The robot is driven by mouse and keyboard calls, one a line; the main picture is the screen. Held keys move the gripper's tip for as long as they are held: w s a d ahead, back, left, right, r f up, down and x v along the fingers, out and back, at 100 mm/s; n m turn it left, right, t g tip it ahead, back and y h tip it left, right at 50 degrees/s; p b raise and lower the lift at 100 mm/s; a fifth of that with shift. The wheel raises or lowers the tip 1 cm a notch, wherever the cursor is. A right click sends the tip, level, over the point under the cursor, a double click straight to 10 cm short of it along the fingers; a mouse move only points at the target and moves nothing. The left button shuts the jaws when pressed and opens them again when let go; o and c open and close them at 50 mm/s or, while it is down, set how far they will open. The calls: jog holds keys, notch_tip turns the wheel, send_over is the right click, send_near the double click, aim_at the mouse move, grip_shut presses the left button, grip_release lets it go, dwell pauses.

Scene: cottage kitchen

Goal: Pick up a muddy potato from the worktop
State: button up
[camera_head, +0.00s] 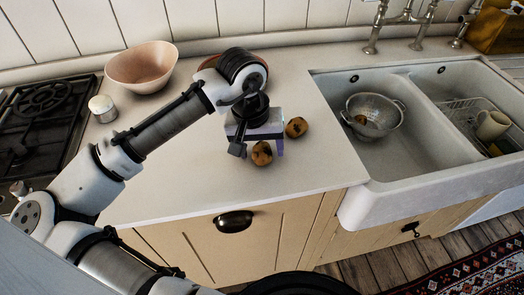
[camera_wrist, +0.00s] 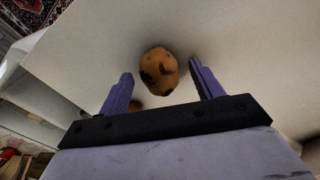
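Two brown potatoes with dark muddy patches lie on the pale worktop (camera_head: 200,165). The front potato (camera_head: 261,154) lies just below my gripper (camera_head: 261,143) in the head view. In the wrist view the same potato (camera_wrist: 158,72) appears between the two purple fingertips of my gripper (camera_wrist: 160,75), with a visible gap on each side. The fingers are apart and hold nothing. The other potato (camera_head: 296,127) lies just behind and to the right, close by the right finger. In the wrist view this second potato (camera_wrist: 135,104) is mostly hidden behind the gripper body.
A double sink (camera_head: 430,160) on the right holds a metal colander (camera_head: 388,108) with a brown item inside, and a rack with a mug (camera_head: 491,125). A pink bowl (camera_head: 141,66), a small white-sided canister (camera_head: 103,108) and the hob (camera_head: 40,125) stand left. The worktop's front is clear.

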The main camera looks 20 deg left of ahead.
jog(key=c, duration=1)
jog(key=shift+r, duration=0.15)
